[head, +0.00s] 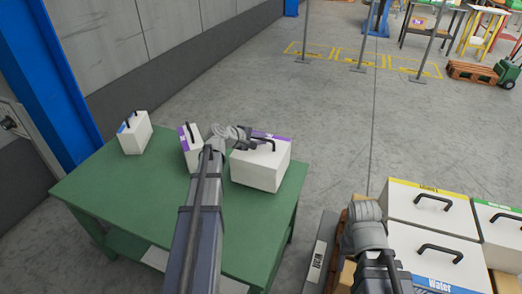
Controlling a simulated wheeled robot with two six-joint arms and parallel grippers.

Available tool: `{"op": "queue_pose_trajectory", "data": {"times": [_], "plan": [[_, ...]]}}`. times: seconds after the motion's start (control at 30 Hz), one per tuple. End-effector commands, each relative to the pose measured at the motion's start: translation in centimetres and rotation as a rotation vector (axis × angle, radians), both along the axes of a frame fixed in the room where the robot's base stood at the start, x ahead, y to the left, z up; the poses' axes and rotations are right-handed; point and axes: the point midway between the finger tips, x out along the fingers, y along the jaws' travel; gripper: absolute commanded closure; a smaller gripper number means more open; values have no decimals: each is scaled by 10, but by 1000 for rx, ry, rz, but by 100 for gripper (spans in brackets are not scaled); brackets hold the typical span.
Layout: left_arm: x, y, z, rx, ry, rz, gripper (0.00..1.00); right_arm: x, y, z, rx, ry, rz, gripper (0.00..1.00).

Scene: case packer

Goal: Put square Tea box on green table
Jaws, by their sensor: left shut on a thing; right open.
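A large white box with a purple stripe (259,170) and a black handle is at the right side of the green table (130,205). It is upright, on or just above the top; I cannot tell if it touches. Its label text is not readable. My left gripper (243,136) is shut at this box's handle, with the fingertips small and partly hidden. A narrower white box with a purple stripe (186,150) stands left of it, partly behind my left arm. My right gripper (364,212) is open and empty, left of the stacked boxes; its fingers are hard to see.
A narrow white box with a blue stripe (135,136) stands at the table's back left. At lower right are boxes with yellow (425,208), green (496,228) and blue "Water" (435,255) labels. A blue post (62,90) and grey wall flank the table. The table's front left is bare.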

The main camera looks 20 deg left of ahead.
Motion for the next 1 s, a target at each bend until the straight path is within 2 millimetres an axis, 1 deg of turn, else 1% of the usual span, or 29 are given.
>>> {"op": "queue_pose_trajectory", "data": {"times": [0.17, 0.3, 0.4, 0.67, 0.8, 0.83, 1.0], "plan": [[0, 0, -14, -1, -2, 1, 100, 0, 0, -15, 0, 0, 0, 50], [0, 0, -31, -1, -2, 1, 100, 0, 0, -31, 0, 0, 0, 50], [0, 0, -38, -1, -2, 1, 100, 0, 0, -38, 0, 0, 0, 50], [0, 0, -36, -1, -2, 1, 100, 0, 0, -36, 0, 0, 0, 50], [0, 0, -39, -1, -2, 1, 100, 0, 0, -39, 0, 0, 0, 50], [0, 0, -39, 0, 0, 0, 81, 0, 0, -39, 0, 0, 0, 50], [0, 0, -38, 0, 0, 0, 62, 0, 0, -38, 0, 0, 0, 50]]}}
